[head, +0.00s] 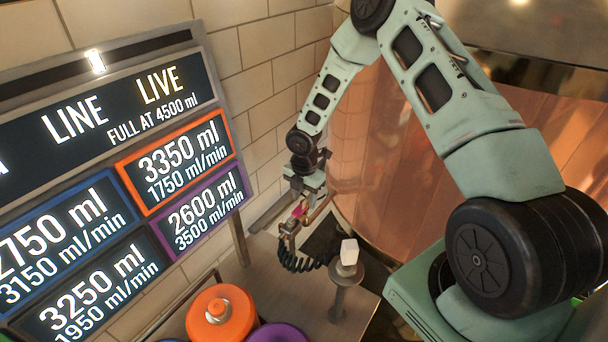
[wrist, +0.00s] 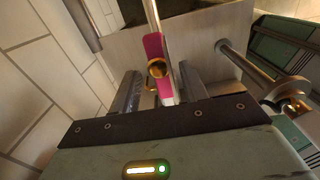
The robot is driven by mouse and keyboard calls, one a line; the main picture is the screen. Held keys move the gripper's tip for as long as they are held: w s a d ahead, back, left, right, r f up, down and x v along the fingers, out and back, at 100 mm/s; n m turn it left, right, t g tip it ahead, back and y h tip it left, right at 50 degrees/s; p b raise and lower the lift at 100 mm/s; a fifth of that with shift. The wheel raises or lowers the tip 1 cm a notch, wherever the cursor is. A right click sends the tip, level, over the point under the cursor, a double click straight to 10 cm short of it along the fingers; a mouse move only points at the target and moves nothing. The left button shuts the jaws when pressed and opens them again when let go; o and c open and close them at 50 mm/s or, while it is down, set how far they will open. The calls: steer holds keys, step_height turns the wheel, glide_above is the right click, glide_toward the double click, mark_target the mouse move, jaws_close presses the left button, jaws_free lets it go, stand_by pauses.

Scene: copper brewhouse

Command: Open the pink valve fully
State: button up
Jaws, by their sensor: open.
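The pink valve (head: 299,212) shows small in the head view, on brass pipework beside the copper vessel. In the wrist view its flat pink handle (wrist: 154,48) stands near the top centre, with a brass ring (wrist: 157,68) in front of it. My gripper (head: 301,197) is right above the valve in the head view. In the wrist view my gripper (wrist: 159,70) is open, with one finger on each side of the handle's line. I cannot tell whether either finger touches it. The valve's base is partly hidden by my gripper.
A display board (head: 120,170) stands at the left with several volume and flow panels. A white block (head: 349,252) sits on a round metal stand (head: 346,275) right of the valve. An orange lidded container (head: 222,315) and a purple one (head: 279,334) are in front. The copper vessel (head: 385,150) rises behind.

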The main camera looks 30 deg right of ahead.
mark_target(304, 203)
step_height(304, 203, up, 16)
steer(key=b, duration=0.1)
steer(key=shift+r+b, duration=0.15)
steer(key=shift+b, duration=0.2)
